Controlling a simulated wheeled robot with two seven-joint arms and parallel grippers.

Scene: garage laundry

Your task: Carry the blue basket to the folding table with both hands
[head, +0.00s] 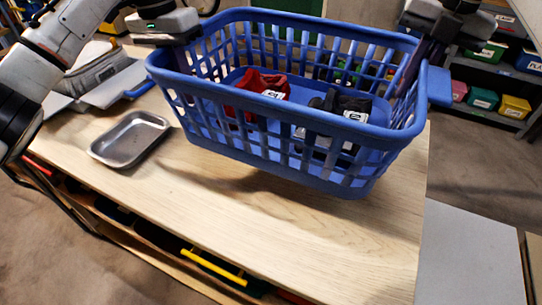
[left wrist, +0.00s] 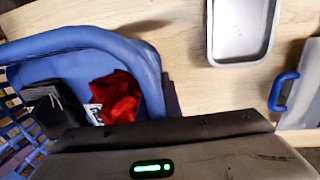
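The blue basket (head: 270,155) is in the middle of the head view, over a wooden-topped table (head: 330,240). A shadow lies under it, and it looks raised a little. Inside are a red cloth (head: 258,84) and a dark cloth (head: 345,105) with white labels. My left gripper (head: 180,50) is at the left end rim, and my right gripper (head: 415,60) is at the right end rim. Both appear closed on the rim, though the fingertips are partly hidden. The left wrist view shows the basket rim (left wrist: 150,75) against my left gripper.
A metal tray (head: 130,139) lies on the wood left of the basket, beside a grey case with a blue handle (head: 140,88). A plain grey surface (head: 470,255) is at the lower right; I cannot tell what it is. Shelves with coloured bins (head: 484,98) stand at the back right.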

